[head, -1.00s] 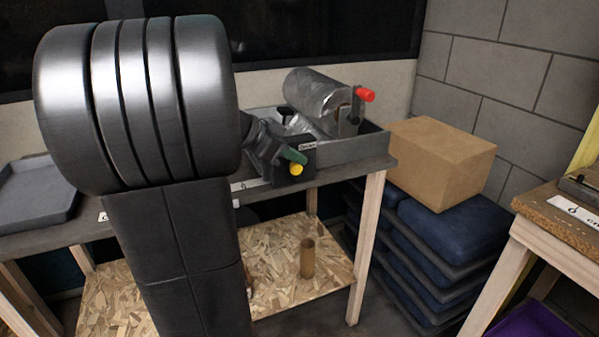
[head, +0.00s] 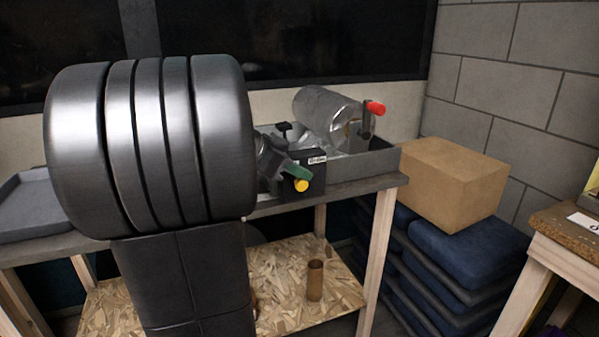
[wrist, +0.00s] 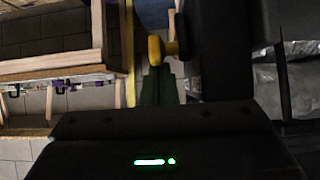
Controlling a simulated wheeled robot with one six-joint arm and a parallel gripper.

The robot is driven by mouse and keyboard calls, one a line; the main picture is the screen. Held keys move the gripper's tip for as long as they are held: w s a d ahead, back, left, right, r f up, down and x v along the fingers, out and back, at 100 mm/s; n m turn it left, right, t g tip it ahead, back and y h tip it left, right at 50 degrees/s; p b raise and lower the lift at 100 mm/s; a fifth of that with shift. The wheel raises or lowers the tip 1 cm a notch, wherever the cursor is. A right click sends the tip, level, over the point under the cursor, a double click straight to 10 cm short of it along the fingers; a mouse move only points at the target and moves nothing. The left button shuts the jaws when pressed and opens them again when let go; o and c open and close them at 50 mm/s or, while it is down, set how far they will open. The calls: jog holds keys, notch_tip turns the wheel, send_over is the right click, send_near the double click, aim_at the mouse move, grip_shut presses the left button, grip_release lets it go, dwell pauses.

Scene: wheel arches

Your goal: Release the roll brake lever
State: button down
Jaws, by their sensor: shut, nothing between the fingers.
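The small lever with a yellow knob (head: 303,186) is on the front of a black box (head: 309,168) that carries a white label, too small to read surely. My gripper (head: 291,171), with green fingers, is shut and empty right beside the knob, overlapping the box's front from the left. In the wrist view the yellow knob (wrist: 157,50) stands just beyond the tips of the green fingers (wrist: 160,86). I cannot tell whether they touch. A silver wrapped roll (head: 323,112) lies in the grey tray behind, with a red-handled crank (head: 375,108) at its right end.
The grey tray (head: 375,160) sits on a wooden-legged bench. A cardboard box (head: 450,180) rests on stacked blue cushions (head: 450,262) at the right. Another bench (head: 565,235) is at far right. A brown tube (head: 315,280) stands on the lower shelf.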

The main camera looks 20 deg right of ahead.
aim_at(313, 155)
jog(key=d+r+p, duration=0.1)
jog(key=d+r, duration=0.2)
jog(key=shift+w+d+r, duration=0.1)
jog(key=f+p+v, duration=0.1)
jog(key=v, duration=0.8)
jog(key=shift+a+r+p, duration=0.2)
jog(key=shift+a+p, duration=0.1)
jog(key=shift+a, duration=0.4)
